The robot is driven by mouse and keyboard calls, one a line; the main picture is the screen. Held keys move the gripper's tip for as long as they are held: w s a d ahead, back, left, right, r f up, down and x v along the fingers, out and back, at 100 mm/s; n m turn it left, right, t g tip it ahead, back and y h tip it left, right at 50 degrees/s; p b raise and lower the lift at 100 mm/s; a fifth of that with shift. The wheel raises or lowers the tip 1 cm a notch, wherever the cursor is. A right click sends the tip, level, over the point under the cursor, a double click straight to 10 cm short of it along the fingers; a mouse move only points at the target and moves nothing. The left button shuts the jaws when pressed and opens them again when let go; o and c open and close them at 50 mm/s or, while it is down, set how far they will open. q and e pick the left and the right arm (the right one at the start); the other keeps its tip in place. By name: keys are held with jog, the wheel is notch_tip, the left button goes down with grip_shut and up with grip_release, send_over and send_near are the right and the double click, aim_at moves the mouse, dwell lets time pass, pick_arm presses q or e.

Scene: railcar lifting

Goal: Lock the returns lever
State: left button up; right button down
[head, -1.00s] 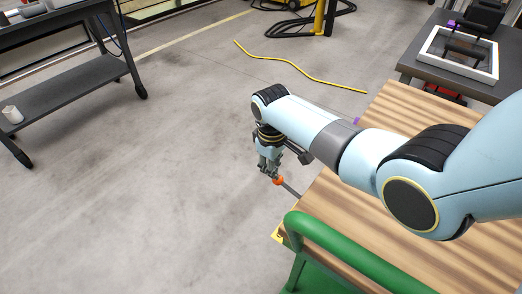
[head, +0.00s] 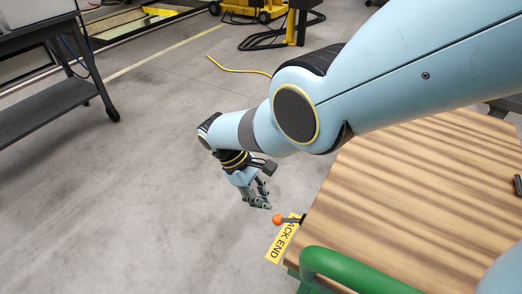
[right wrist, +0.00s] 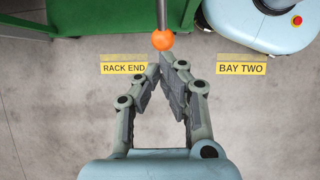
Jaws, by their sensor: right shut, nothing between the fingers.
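The lever shows in the head view as an orange ball knob (head: 277,219) on a short dark rod that sticks out from the left edge of the wooden-topped bench. In the right wrist view the knob (right wrist: 163,40) hangs on a grey rod just beyond my fingertips. My right gripper (head: 266,204) is shut and empty, pointing down just above and left of the knob in the head view. In the right wrist view its fingertips (right wrist: 166,62) meet close to the knob, with no clear grip on it. My left gripper is not in view.
A yellow RACK END label (head: 283,241) lies by the bench's (head: 420,190) left edge. A BAY TWO label (right wrist: 242,65) shows in the right wrist view. A green rail (head: 350,270) curves along the bench's near side. A dark cart (head: 60,105) stands left; the floor between is clear.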

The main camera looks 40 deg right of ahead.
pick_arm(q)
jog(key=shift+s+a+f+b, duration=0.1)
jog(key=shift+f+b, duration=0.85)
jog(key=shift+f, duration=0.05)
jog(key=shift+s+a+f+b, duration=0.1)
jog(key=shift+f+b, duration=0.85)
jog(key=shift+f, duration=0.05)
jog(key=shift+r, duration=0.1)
